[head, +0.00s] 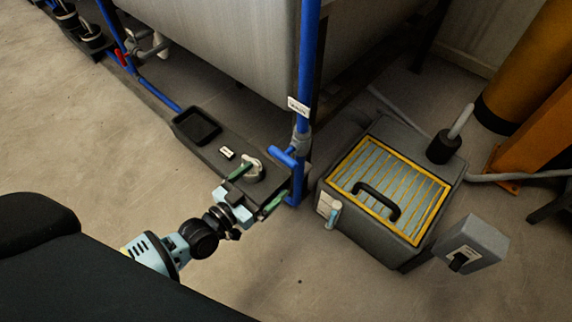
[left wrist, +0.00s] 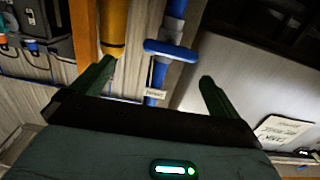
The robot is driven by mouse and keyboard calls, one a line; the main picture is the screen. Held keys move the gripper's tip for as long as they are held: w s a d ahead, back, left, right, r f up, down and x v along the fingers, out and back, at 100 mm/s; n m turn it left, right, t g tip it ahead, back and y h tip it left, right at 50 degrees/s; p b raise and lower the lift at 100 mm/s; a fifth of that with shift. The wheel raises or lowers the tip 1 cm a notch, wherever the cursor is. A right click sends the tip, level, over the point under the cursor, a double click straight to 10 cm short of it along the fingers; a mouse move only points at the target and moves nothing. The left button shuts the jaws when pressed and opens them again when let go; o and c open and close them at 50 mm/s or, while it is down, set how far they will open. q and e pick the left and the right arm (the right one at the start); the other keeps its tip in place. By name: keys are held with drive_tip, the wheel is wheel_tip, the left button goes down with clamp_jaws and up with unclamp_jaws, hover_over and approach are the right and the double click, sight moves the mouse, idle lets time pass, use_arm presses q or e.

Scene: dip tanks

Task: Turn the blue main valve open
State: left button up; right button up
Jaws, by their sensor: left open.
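The blue main valve has a blue bar handle (head: 284,157) on a grey body (head: 301,141), on the upright blue pipe (head: 307,70) at the tank's corner. A white tag (head: 298,106) hangs above it. In the left wrist view the handle (left wrist: 170,50) lies crosswise to the pipe, ahead of the fingers and between their lines. My left gripper (head: 258,187) is open and empty, its green fingers spread, just left of and nearer than the handle, apart from it. It also shows in the left wrist view (left wrist: 157,72). My right gripper is not in view.
A dark ledge (head: 213,150) with a black tray (head: 196,126) and a round grey fitting (head: 253,170) runs beside the gripper. A grey box with a yellow-framed grille (head: 370,190) stands right of the pipe. The large tank (head: 230,45) is behind.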

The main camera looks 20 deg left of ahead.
sight(280, 160)
use_arm(q)
drive_tip(key=w, duration=0.2)
drive_tip(key=a+b, duration=0.1)
drive_tip(key=shift+w+f+t, duration=0.3)
drive_tip(key=shift+w+t, duration=0.1)
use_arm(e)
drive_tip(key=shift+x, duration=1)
use_arm(q)
drive_tip(key=b+x, duration=0.2)
drive_tip(key=x, duration=0.4)
drive_tip(key=shift+w+f, duration=0.1)
drive_tip(key=shift+w+d, duration=0.3)
drive_tip(key=shift+w, duration=0.4)
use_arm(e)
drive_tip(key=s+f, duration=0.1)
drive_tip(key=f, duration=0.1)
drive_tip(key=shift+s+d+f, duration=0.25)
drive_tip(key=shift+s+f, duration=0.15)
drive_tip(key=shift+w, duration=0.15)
use_arm(q)
drive_tip(key=c, duration=0.7)
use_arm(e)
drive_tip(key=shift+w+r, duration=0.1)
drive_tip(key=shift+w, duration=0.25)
